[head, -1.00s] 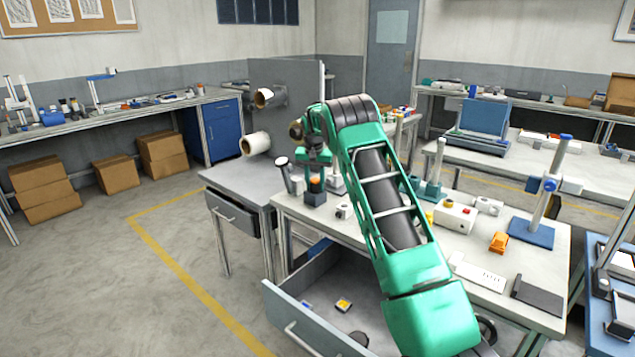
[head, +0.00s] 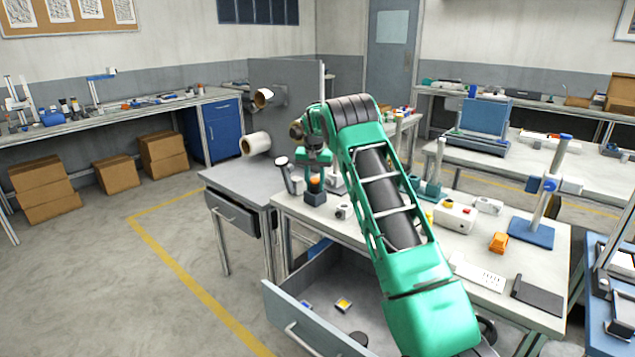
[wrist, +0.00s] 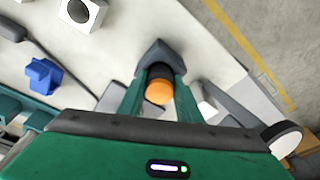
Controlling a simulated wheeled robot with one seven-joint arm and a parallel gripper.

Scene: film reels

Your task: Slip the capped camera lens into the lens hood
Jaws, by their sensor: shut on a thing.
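The camera lens is a short black cylinder with an orange cap (wrist: 159,90); its cap also shows in the head view (head: 315,183). My gripper (wrist: 161,82) is shut on it, a green finger on each side. A dark grey angular block (wrist: 158,55), seemingly the lens hood, stands just beyond the lens on the white table; it also shows in the head view (head: 314,198). The lens is lined up over the block and appears to be in or right at its opening. I cannot tell how deep it sits, as the cap and fingers hide the opening.
A white block with a round hole (wrist: 82,11) and a blue knob-like part (wrist: 43,76) lie on the table nearby. An open drawer (head: 318,310) juts from the table front.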

